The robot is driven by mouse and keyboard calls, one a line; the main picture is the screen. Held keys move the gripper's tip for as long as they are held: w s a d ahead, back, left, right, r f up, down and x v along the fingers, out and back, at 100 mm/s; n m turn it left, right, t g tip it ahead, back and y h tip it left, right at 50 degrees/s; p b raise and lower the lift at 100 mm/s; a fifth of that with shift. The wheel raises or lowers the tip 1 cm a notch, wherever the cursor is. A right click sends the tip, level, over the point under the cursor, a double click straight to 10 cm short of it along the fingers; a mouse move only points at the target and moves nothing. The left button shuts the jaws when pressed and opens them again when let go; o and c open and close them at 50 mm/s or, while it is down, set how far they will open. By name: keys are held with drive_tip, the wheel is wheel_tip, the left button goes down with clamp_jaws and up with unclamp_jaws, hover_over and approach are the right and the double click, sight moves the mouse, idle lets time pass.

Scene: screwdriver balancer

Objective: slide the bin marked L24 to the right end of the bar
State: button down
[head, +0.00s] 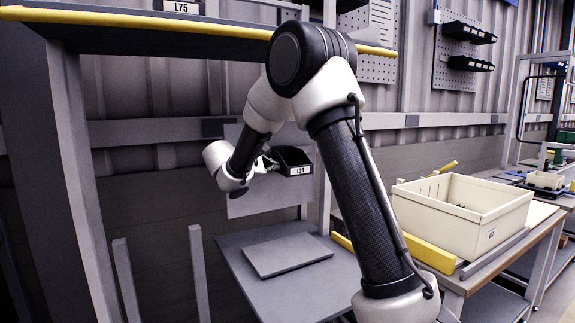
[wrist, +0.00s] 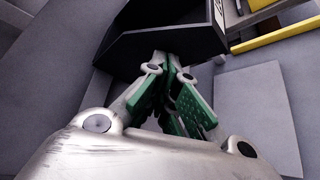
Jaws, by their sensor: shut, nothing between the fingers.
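The bin marked L24 (head: 292,160) is a small black open bin with a white label, in front of a grey panel in the middle of the head view. It also shows as a dark shape at the top of the wrist view (wrist: 150,48). My gripper (head: 268,160) is at the left side of the bin in the head view, partly hidden by my arm. In the wrist view its green-padded fingers (wrist: 172,68) are shut with nothing between them, and their tips are close to the bin. I cannot tell whether they touch it. The bar behind the bin is not clearly visible.
A grey shelf with a yellow edge (head: 150,19) is above, carrying a bin marked L75 (head: 180,7). A grey bench with a flat plate (head: 287,256) is below. A cream crate (head: 460,205) stands on a table at right, beside a yellow beam (head: 430,254).

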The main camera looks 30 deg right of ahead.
sight(284, 167)
drive_tip(key=shift+d, duration=0.25)
drive_tip(key=shift+d, duration=0.85)
drive_tip(key=shift+d, duration=0.25)
drive_tip(key=shift+w+d, duration=0.1)
drive_tip(key=shift+d, duration=1.8)
drive_tip(key=shift+d, duration=0.25)
drive_tip(key=shift+d, duration=0.3)
drive_tip(key=shift+s+a, duration=1.45)
drive_tip(key=shift+s, duration=0.1)
